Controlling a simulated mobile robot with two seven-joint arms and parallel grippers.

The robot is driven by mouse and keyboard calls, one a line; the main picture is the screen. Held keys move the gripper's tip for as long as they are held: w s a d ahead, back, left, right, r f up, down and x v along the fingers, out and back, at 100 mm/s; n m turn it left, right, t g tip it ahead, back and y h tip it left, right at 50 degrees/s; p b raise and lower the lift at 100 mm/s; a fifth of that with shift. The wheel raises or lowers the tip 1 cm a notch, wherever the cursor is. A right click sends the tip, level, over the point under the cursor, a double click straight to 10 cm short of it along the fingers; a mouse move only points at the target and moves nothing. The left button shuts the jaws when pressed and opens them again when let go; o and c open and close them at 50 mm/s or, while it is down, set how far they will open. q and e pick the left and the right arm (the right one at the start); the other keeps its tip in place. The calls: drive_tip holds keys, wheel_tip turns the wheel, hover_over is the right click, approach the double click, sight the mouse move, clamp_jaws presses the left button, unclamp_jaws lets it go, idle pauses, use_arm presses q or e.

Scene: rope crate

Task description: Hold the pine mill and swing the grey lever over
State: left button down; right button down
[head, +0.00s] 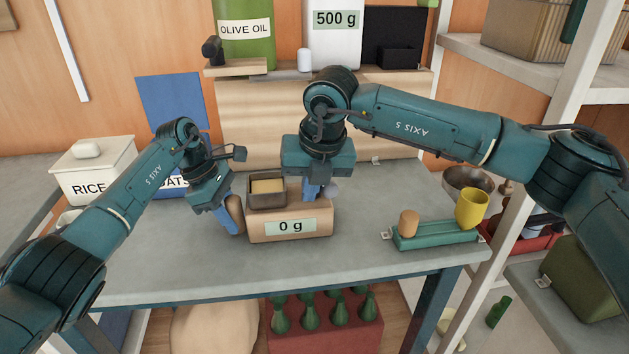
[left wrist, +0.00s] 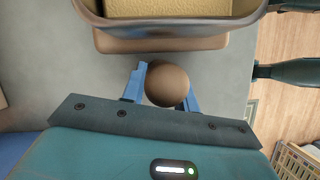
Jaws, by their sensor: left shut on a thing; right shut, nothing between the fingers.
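The pine mill (head: 259,230) is a pale wooden block on the table with a "0 g" label on its front. A dark hopper (head: 284,200) with yellow contents sits on its left part; its rim (left wrist: 165,43) shows in the left wrist view. A brown rounded post (head: 235,208) stands at the block's left end. My left gripper (left wrist: 160,82) is shut on this post. A grey ball (head: 332,188), seemingly the grey lever's knob, shows at the block's right end; the shaft is hidden. My right gripper (head: 312,194) is shut and empty, pointing down just left of the ball.
A teal tray (head: 440,238) with a wooden peg and a yellow cup (head: 472,208) lies at the right. A rice box (head: 94,172) stands at the left. A wooden shelf unit (head: 250,125) is close behind the mill. The table's front is clear.

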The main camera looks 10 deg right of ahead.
drive_tip(key=d, duration=1.4)
idle(1.9)
idle(0.5)
drive_tip(key=shift+r, duration=0.1)
wheel_tip(320, 180, up, 7)
drive_tip(key=a, duration=0.1)
idle(1.0)
drive_tip(key=shift+s+a, duration=0.1)
